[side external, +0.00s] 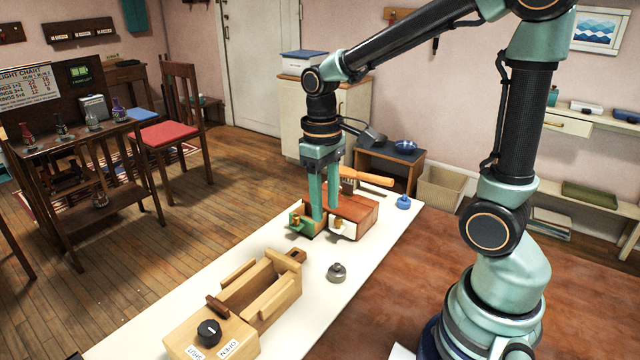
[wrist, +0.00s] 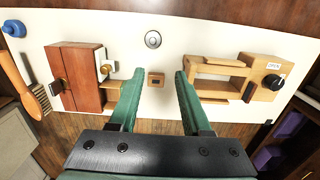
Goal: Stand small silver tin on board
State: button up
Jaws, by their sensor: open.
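The small silver tin (side external: 337,272) sits on the long white surface (side external: 385,255), apart from my gripper. It also shows as a round grey disc in the wrist view (wrist: 153,39), above and beyond my fingertips. My gripper (side external: 325,217) is open and empty, with its green fingers pointing down in front of the red-brown wooden box (side external: 362,208). In the wrist view the fingertips (wrist: 159,74) are spread, with a small brown block (wrist: 155,79) seen between them. I cannot tell which thing is the board; the white surface is the only clearly board-like one.
A pale wooden open-topped fixture (side external: 268,290) with a black knob (side external: 209,332) stands at the near end. A wooden-handled brush (side external: 368,177) and a blue item (side external: 403,202) lie beyond the box. The white surface around the tin is clear.

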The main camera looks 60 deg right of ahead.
notch_tip(320, 180, up, 7)
jog(key=s+a+t, duration=0.2)
jog(key=s+t, duration=0.1)
jog(key=t, duration=0.3)
jog(key=shift+a+r, duration=0.2)
jog(key=shift+a, duration=0.05)
